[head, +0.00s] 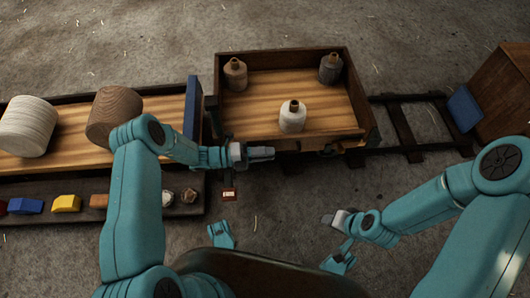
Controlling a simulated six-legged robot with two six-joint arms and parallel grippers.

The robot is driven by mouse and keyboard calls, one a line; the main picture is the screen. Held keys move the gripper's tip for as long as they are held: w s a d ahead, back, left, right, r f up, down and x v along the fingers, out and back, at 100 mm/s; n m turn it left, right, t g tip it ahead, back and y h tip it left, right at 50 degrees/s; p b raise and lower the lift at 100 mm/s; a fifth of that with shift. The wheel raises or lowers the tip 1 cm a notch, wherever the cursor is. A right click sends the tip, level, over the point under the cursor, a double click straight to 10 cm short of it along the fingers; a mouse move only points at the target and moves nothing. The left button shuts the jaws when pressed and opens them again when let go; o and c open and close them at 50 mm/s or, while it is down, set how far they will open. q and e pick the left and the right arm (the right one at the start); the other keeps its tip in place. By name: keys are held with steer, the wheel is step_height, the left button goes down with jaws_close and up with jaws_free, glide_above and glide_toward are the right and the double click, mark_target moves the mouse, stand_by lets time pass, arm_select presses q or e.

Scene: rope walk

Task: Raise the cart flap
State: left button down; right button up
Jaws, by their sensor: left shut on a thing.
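The wooden cart (335,93) stands on rails at the middle of the head view, with three bottle-shaped spools inside. Its near side is low, and the flap (318,143) shows there only as a narrow dark edge. My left gripper (268,153) is shut at the left part of that near edge, on the flap as far as I can see. The fingers hide the exact contact. My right gripper (330,219) is in front of the cart, low and apart from it; its jaw opening is too small to tell.
The rails (405,128) run right toward a brown wooden box (505,85) with a blue panel (463,108). At left, a bench holds a white spool (28,127) and a brown spool (114,116). Coloured blocks lie along its front. A white bottle (292,118) stands near the cart's open side.

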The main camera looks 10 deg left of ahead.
arm_select(q)
steer(key=shift+d+r, duration=0.1)
steer(key=c, duration=1.1)
jaws_free()
